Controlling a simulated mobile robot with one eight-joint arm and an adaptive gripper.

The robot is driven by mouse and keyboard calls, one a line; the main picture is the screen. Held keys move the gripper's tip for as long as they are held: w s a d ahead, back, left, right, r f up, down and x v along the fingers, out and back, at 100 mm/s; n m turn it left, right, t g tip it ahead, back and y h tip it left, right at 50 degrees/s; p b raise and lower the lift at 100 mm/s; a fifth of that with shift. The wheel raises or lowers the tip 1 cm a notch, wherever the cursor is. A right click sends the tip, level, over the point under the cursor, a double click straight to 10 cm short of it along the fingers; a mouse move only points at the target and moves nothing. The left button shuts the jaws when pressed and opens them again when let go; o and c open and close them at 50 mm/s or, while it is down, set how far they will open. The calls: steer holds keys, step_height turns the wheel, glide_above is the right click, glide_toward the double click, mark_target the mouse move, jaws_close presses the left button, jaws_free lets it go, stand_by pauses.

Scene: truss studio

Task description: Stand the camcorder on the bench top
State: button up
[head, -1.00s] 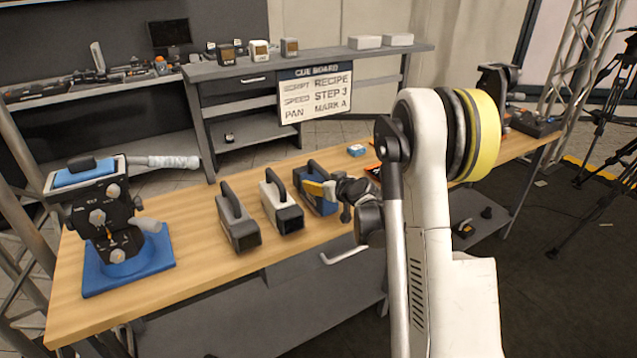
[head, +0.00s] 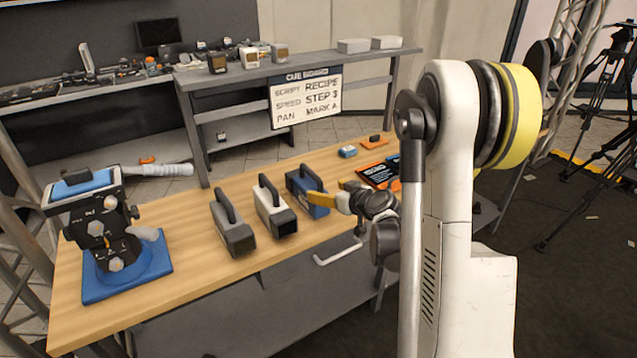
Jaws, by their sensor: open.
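Three camcorder-like bodies with top handles stand in a row on the wooden bench top (head: 185,290): a grey one (head: 235,238), a white one with a dark front (head: 272,215) and a blue one (head: 298,190). The pictures do not show which one the task means. My gripper (head: 328,194) is open, with two yellow-tipped fingers spread. It is just right of the blue body; the near finger overlaps that body's right end in the picture. I cannot tell whether they touch. Nothing shows between the fingers.
A blue-based control head (head: 108,230) with a grey handle stands at the bench's left. A black-and-orange item (head: 378,174) and a small blue box (head: 347,151) lie behind my gripper. A cue board (head: 306,97) hangs on the rear desk. The front left bench top is bare.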

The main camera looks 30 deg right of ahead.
steer(key=shift+s+r, duration=0.3)
steer(key=shift+s, duration=0.15)
steer(key=shift+s+a+r, duration=0.2)
steer(key=shift+a, duration=0.05)
steer(key=s+a+r+g, duration=0.1)
steer(key=s+a+r, duration=0.2)
steer(key=a, duration=0.2)
steer(key=s+a+r+g+y, duration=0.1)
steer(key=s+a+r, duration=0.15)
steer(key=a, duration=0.25)
steer(key=s+a+r+g, duration=0.2)
steer(key=s+a, duration=0.1)
steer(key=a, duration=0.2)
steer(key=s+a+g, duration=0.1)
steer(key=s+a, duration=0.2)
steer(key=s, duration=0.6)
steer(key=s+a+r+g+h, duration=0.1)
steer(key=s+a, duration=0.2)
steer(key=s, duration=0.6)
steer(key=shift+s+a+g, duration=0.25)
steer(key=shift+s+g, duration=0.05)
steer(key=shift+d+r, duration=0.1)
steer(key=shift+d, duration=0.05)
